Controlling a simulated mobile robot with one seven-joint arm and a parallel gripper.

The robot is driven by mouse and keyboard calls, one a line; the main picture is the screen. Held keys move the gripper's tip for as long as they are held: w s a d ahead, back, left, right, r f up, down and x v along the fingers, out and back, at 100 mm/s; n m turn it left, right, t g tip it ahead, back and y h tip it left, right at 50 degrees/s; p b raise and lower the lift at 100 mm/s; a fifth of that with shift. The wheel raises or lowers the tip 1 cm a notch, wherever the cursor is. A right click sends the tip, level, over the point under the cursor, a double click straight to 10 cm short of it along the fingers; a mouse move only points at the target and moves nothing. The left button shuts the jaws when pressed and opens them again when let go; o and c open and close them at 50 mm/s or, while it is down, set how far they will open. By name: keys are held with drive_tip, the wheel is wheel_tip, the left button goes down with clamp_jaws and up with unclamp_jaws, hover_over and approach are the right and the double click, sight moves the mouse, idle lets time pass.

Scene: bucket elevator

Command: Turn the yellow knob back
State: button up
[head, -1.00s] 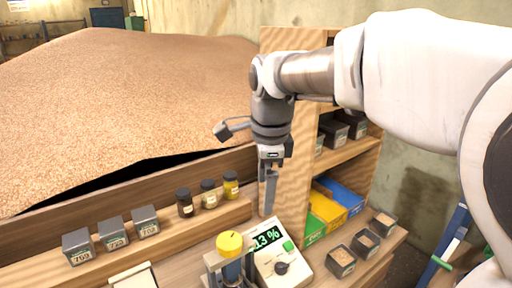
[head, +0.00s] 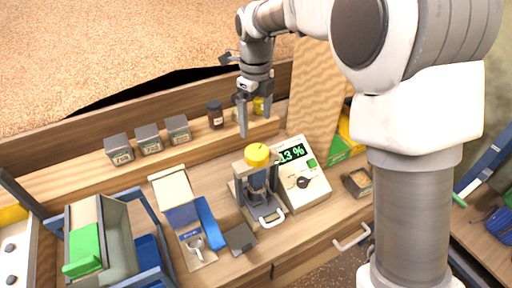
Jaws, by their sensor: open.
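The yellow knob (head: 256,154) sits on top of a small grey press-like stand (head: 258,190) on the wooden bench. A dark mark shows on the knob's top. My gripper (head: 244,132) points down above and behind the knob, slightly to its left, in front of the jar shelf. It is apart from the knob and holds nothing that I can see.
A white meter (head: 302,180) reading 13 % stands right of the stand. Dark labelled boxes (head: 149,140) and a dark jar (head: 215,115) line the shelf behind. A blue tray (head: 210,222) and a dark flat block (head: 241,238) lie to the left. A grain sample box (head: 357,183) stands right.

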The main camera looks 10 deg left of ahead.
sight(256, 151)
wheel_tip(256, 151, down, 11)
drive_tip(key=shift+r, duration=0.15)
drive_tip(key=c, duration=1.2)
